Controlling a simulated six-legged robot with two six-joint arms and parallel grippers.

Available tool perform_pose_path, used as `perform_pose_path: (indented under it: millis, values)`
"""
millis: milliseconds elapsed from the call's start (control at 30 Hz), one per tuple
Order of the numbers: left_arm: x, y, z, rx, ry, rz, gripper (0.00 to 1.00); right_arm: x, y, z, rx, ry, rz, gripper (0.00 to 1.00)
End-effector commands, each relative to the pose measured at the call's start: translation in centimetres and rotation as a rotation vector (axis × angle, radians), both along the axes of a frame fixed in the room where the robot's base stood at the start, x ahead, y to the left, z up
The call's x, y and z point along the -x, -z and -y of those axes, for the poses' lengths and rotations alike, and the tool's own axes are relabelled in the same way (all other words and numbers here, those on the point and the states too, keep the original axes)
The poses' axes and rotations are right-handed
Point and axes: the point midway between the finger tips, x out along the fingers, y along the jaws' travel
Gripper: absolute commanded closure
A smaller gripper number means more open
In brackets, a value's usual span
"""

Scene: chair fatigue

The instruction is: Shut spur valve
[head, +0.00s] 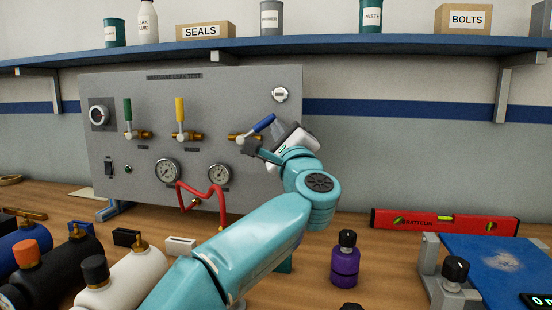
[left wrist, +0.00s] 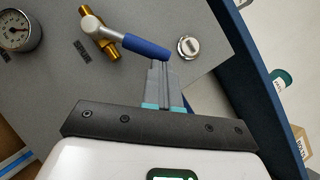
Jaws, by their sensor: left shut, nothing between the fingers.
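A grey test panel (head: 140,95) carries three brass valves. The green lever (head: 127,110) and yellow lever (head: 180,110) stand upright. The blue lever (head: 263,123) slants up to the right from its brass body; it also shows in the left wrist view (left wrist: 146,46). My left gripper (head: 250,148) is shut and empty, below the blue lever. In the left wrist view its fingertips (left wrist: 160,64) lie right at the lever's blue grip; I cannot tell whether they touch. My right gripper is out of view.
Two gauges (head: 167,171) (head: 220,175) and a red hose (head: 207,189) sit below the valves. Cylinders (head: 130,275) lie at front left. A purple bottle (head: 345,262) and a red level (head: 445,222) are on the right. A shelf (head: 330,45) hangs above.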

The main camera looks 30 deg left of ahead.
Motion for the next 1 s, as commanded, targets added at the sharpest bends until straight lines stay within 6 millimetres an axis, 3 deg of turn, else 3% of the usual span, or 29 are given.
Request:
perform_pose_path:
  millis: [300, 600, 767, 1000]
  values:
    - [0.3, -3.1, -1.1, 0.293, 0.0, 0.077, 1.0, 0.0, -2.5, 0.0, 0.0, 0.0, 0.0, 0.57]
    - [0.8, -5.1, -3.2, 0.292, -0.001, 0.075, 1.0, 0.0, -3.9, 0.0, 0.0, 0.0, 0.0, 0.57]
    - [1.0, -5.8, -4.2, 0.429, 0.0, 0.114, 1.0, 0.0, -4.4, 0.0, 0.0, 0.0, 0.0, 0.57]
    - [1.4, -6.4, -5.5, 0.422, -0.001, 0.109, 1.0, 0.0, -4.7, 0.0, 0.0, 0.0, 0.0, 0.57]
